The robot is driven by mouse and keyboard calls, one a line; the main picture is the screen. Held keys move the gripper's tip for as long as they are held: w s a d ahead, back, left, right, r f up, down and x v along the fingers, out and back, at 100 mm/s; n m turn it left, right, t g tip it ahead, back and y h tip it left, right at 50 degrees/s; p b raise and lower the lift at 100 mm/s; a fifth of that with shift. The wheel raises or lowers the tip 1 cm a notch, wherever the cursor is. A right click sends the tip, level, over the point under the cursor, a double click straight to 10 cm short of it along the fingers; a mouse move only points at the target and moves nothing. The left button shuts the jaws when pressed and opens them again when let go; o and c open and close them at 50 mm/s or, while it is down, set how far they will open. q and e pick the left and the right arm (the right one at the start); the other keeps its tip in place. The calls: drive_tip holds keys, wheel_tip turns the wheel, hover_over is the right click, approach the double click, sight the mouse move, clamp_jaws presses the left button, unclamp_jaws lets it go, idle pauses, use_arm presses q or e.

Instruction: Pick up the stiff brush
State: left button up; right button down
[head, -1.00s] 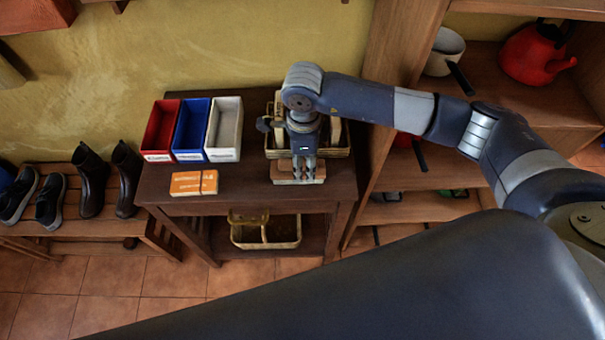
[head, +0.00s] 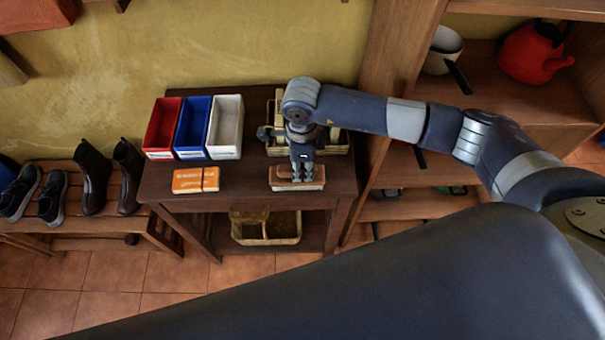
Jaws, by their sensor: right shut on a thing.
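The stiff brush (head: 284,180), a wooden block with a paler underside, lies at the front right of the dark wooden table (head: 240,182). My right gripper (head: 302,176) points down over it and is shut on the brush's wooden block. The fingers cover the middle of the brush. The brush looks to be at table height; I cannot tell whether it is lifted. My left gripper is not in view.
Red (head: 162,128), blue (head: 192,128) and white (head: 226,127) bins stand at the table's back left. An orange box (head: 195,180) lies in front of them. A divided basket (head: 334,141) is behind my gripper. A wooden shelf unit (head: 375,90) rises close on the right.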

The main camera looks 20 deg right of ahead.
drive_tip(key=shift+d+f, duration=0.1)
idle(0.3)
drive_tip(key=shift+w+r+b, duration=0.1)
drive_tip(key=shift+r+b, duration=0.3)
drive_tip(key=shift+r, duration=0.05)
wheel_tip(320, 180, up, 2)
drive_tip(key=shift+r+b, duration=0.15)
drive_tip(key=shift+b, duration=0.55)
drive_tip(key=s+r+b, duration=0.1)
drive_tip(key=s+b, duration=0.3)
drive_tip(key=s, duration=1.2)
drive_tip(key=shift+d+r, duration=0.25)
drive_tip(key=shift+r, duration=0.15)
drive_tip(key=shift+c, duration=2.4)
unclamp_jaws()
